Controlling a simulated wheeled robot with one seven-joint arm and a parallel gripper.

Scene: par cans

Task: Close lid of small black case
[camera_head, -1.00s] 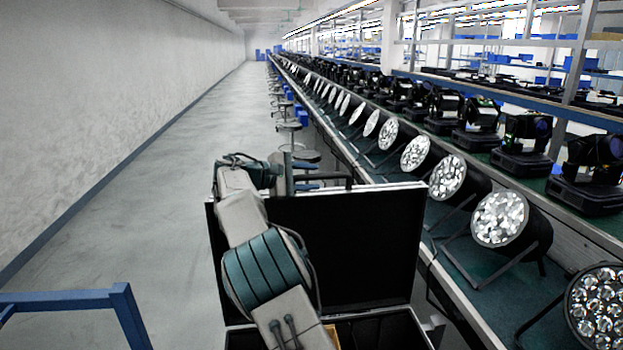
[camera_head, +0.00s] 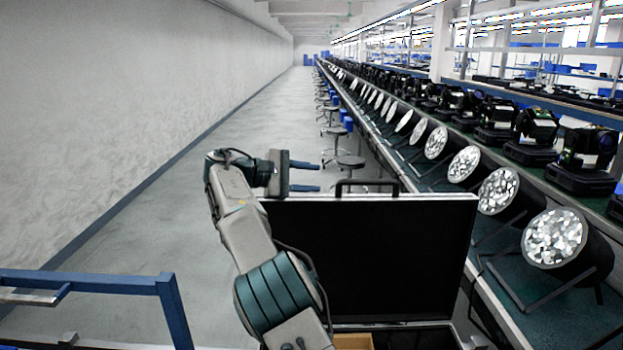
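The small black case (camera_head: 360,262) stands in front of me with its lid raised upright, the dark inside of the lid facing me. A black handle (camera_head: 366,183) sticks up from the lid's top edge. The open lower part (camera_head: 412,339) shows only partly at the bottom of the picture, with a brown block (camera_head: 353,341) in it. My gripper (camera_head: 318,177) is at the lid's upper left, above the level of its top edge, with two parallel fingers apart and pointing right toward the handle. Nothing shows between the fingers. I cannot tell whether it is behind the lid.
A long green bench on the right holds a row of par cans (camera_head: 556,238) and black moving-head lights (camera_head: 587,158). Stools (camera_head: 350,162) line its left side. A blue frame (camera_head: 95,284) stands at lower left. The grey floor aisle at left is clear.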

